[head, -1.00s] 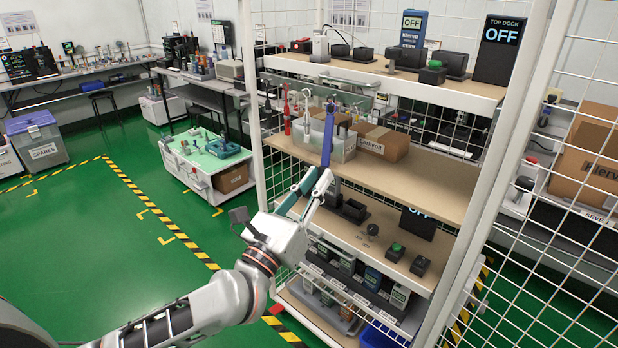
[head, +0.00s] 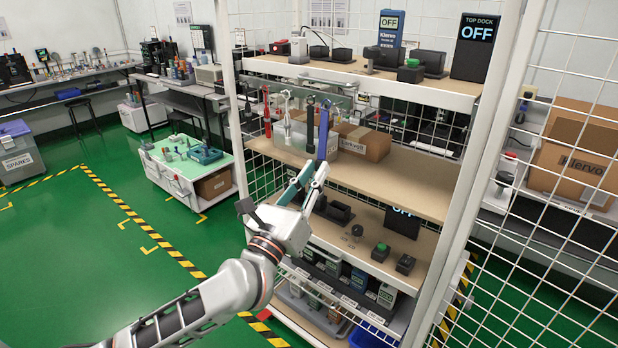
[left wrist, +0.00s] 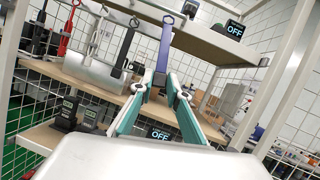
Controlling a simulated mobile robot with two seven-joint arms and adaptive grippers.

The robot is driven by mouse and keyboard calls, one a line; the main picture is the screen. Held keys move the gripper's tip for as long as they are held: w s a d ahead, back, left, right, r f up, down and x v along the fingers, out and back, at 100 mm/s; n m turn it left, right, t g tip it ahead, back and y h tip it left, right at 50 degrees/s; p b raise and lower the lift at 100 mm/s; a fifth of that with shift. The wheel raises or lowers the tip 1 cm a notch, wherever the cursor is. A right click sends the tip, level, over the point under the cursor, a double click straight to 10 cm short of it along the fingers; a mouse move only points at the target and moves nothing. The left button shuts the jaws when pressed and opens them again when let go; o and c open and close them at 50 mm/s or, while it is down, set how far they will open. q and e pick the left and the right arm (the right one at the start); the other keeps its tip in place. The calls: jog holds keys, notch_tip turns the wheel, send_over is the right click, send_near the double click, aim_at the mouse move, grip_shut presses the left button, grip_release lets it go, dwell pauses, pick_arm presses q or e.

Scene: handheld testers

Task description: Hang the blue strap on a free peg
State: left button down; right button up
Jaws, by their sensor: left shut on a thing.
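My left gripper (head: 322,168) is shut on the lower end of the blue strap (head: 323,132) and holds it upright in front of the shelf rack. In the left wrist view the strap (left wrist: 165,45) rises from between the fingertips (left wrist: 160,84), with its ring-shaped top end uppermost. A peg rail (left wrist: 145,9) runs behind it under a shelf edge. A black strap (head: 310,125), a white strap (head: 287,118) and a red strap (head: 267,113) hang there, left of the blue one. I cannot tell whether the blue strap's ring touches a peg. My right gripper is not in view.
A cardboard box (head: 365,144) and a pale bin (head: 295,138) stand on the middle shelf behind the strap. The upper shelf (head: 400,82) holds dark devices and the top dock (head: 473,47). The rack's white post (head: 480,160) and wire mesh stand to the right.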

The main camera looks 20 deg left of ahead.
pick_arm(q)
jog(key=shift+w+d+f+b, duration=0.1)
jog(key=shift+w+d+b, duration=0.15)
jog(key=shift+w, duration=0.5)
jog(key=shift+w+d+f+b, duration=0.1)
jog(key=shift+w+d, duration=0.2)
jog(key=shift+w, duration=0.45)
jog(key=shift+w+d+f+b, duration=0.2)
jog(key=shift+w+f+b, duration=0.15)
jog(key=shift+w, duration=0.25)
